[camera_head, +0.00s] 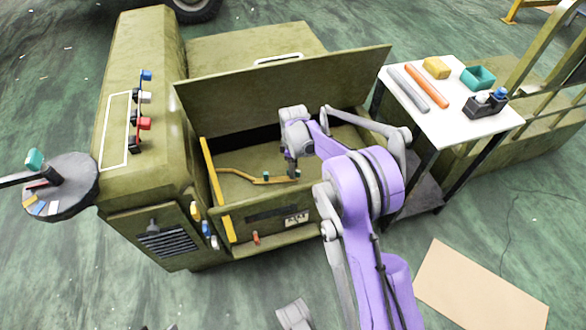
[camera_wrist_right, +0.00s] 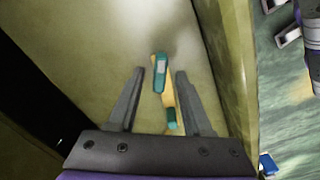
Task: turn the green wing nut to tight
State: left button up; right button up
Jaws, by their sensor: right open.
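Two small green-teal pieces show on a yellow strip (camera_head: 240,175) inside the open compartment in the head view. In the right wrist view the longer teal piece (camera_wrist_right: 160,75), with a pale patch on its face, looks like the green wing nut. A shorter teal piece (camera_wrist_right: 171,118) is nearer the gripper base. I cannot tell the wing nut's exact turn. My right gripper (camera_wrist_right: 160,72) is open, one finger on each side of the longer piece, with gaps on both sides. In the head view the right gripper (camera_head: 292,172) reaches down into the compartment.
The raised olive lid (camera_head: 280,92) stands behind my right arm, and the compartment's front wall is close to the gripper. A white side table (camera_head: 450,125) at right holds rods and small items. A round dark tray (camera_head: 85,180) is at left. Cardboard (camera_head: 480,290) lies on the floor.

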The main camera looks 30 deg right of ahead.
jog(key=shift+f, duration=0.2)
grip_shut()
